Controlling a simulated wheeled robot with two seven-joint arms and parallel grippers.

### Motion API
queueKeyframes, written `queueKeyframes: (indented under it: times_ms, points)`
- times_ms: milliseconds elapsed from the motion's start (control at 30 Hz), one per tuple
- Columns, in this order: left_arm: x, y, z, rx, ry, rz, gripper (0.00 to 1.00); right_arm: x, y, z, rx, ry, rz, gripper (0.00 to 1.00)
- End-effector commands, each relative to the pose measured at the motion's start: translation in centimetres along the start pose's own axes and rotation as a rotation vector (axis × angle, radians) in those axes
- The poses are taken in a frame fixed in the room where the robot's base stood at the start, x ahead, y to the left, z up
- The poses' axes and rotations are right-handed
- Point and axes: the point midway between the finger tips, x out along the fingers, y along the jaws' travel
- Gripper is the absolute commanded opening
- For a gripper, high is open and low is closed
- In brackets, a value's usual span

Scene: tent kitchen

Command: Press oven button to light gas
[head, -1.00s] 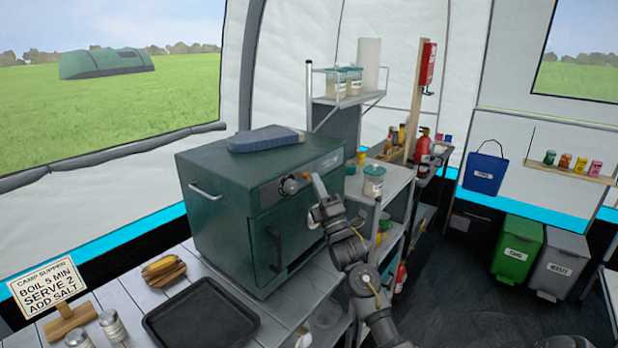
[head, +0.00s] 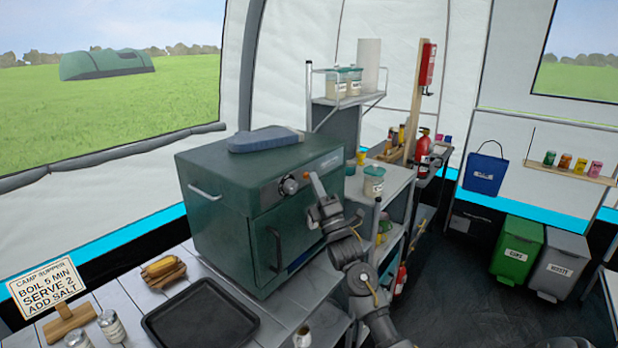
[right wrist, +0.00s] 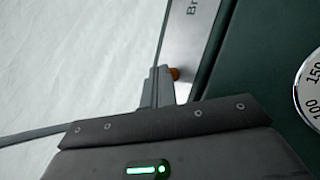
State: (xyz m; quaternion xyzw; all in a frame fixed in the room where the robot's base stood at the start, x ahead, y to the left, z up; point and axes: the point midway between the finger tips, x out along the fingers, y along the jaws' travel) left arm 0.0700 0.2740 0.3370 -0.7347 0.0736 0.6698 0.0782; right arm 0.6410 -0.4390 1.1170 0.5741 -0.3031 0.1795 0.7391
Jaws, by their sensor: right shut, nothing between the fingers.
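The dark green oven (head: 225,215) stands on the counter, its control panel along the top front edge. A round dial (head: 289,186) sits on that panel and shows partly at the right edge of the right wrist view (right wrist: 312,92). An orange-brown button (right wrist: 176,73) shows on the grey panel strip, partly hidden behind my fingertips. My right gripper (head: 315,181) is shut and empty, its tips at the panel just right of the dial. In the right wrist view its fingers (right wrist: 157,85) overlap the button; I cannot tell whether they touch it. My left gripper is out of view.
A blue folded cloth (head: 264,139) lies on the oven. A black tray (head: 200,312), a wooden board with food (head: 163,270) and shakers (head: 111,326) are on the counter. A shelf with a jar (head: 373,182) stands right of the oven, close to my arm.

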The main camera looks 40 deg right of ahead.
Motion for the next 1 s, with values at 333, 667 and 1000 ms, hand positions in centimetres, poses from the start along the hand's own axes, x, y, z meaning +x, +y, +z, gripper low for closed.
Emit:
queueKeyframes:
  times_ms: [333, 667, 1000]
  points:
    - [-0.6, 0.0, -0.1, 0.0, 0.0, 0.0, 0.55, -1.0, 0.8, 0.7, -0.001, 0.001, -0.001, 0.0]
    - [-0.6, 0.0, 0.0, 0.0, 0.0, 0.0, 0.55, -1.1, 0.8, 0.8, 0.0, 0.001, 0.0, 0.0]
    - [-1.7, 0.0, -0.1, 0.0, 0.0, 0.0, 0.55, -3.2, 2.4, 2.3, -0.001, 0.001, -0.002, 0.0]
